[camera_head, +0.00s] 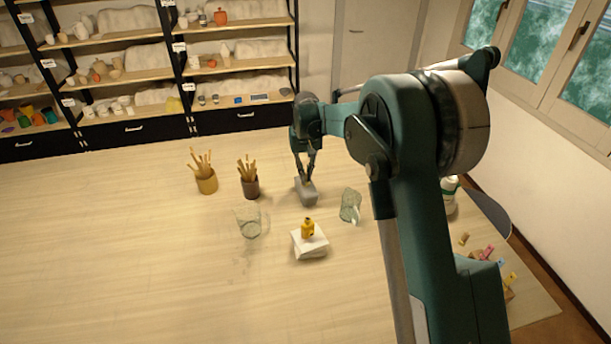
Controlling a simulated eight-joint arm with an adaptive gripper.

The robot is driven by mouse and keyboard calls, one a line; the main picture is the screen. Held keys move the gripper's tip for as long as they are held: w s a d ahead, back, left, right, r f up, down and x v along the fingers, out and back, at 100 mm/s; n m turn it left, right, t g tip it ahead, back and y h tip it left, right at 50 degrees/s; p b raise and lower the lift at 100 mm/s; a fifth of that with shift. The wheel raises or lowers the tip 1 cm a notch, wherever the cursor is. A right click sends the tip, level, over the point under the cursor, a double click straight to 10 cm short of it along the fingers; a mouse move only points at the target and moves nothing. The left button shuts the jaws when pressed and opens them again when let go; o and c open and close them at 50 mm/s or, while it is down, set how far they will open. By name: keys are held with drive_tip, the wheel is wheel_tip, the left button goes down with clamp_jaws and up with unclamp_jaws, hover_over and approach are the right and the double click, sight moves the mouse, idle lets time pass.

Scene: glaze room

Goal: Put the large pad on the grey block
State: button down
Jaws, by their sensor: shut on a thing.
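A small grey block (307,196) is on the table near the middle, beyond the white block-like thing. My gripper (307,181) points down onto it, and its fingertips are closed at the grey block's top. I cannot tell whether the grey block is lifted or still touches the table. A pale, square, pad-like slab (298,245) lies nearer the camera, with a small yellow bottle (308,231) standing on it. I cannot tell whether this is the large pad or whether it is one piece or layers.
A clear glass (248,225) stands left of the slab, and a greenish glass thing (350,206) is to its right. Two pots of sticks, yellow (206,182) and dark (250,187), stand further left. A white bottle (449,195) is at right. The front left table is clear.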

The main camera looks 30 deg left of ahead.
drive_tip(key=shift+f, duration=0.25)
drive_tip(key=c, duration=2.5)
unclamp_jaws()
drive_tip(key=shift+r, duration=0.15)
wheel_tip(320, 180, up, 12)
drive_tip(key=shift+d, duration=0.1)
